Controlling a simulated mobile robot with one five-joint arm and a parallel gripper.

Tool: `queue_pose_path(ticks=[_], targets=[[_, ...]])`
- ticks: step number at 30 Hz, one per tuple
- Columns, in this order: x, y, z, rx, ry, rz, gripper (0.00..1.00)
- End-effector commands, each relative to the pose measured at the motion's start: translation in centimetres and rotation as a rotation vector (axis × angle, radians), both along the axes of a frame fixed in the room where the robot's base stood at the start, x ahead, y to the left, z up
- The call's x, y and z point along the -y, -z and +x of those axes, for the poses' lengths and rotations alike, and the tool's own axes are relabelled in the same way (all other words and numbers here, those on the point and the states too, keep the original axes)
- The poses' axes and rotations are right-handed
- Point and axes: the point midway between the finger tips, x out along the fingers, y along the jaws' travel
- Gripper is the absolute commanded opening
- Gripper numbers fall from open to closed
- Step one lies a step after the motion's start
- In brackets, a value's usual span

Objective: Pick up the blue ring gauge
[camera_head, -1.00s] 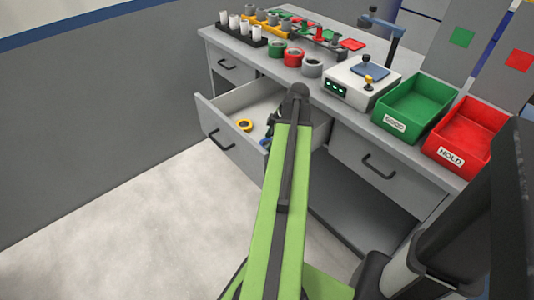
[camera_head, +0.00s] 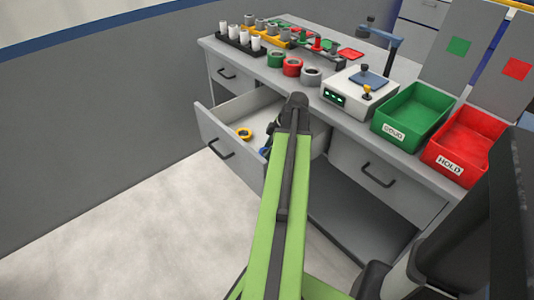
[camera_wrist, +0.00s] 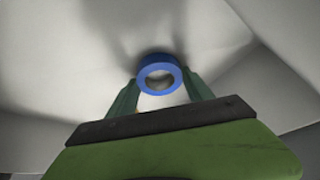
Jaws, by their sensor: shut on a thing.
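The blue ring gauge (camera_wrist: 160,67) is in the middle of the wrist view, between the two green fingers of my gripper (camera_wrist: 160,92). My gripper is shut on its sides. The ring's round opening faces the camera. Pale drawer surfaces show behind it, and I cannot tell whether the ring touches them. In the head view my green arm reaches into the open drawer (camera_head: 208,128). A small bit of blue shows beside the arm there, and my gripper is mostly hidden behind the arm.
A yellow ring (camera_head: 244,134) lies in the drawer, left of my arm. A green bin (camera_head: 412,112) and a red bin (camera_head: 462,145) stand at the right. Drawer walls surround my gripper.

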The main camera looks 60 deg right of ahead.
Motion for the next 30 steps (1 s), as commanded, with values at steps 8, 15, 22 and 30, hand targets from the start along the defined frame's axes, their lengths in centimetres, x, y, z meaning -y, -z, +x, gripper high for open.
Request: queue_pose_path(ticks=[8,15,22,30], targets=[[0.0,-4.2,0.0,0.0,0.0,0.0,0.15],[0.0,-9.2,0.0,0.0,0.0,0.0,0.15],[0.0,-10.1,0.0,0.0,0.0,0.0,0.15],[0.0,-9.9,0.0,0.0,0.0,0.0,0.15]])
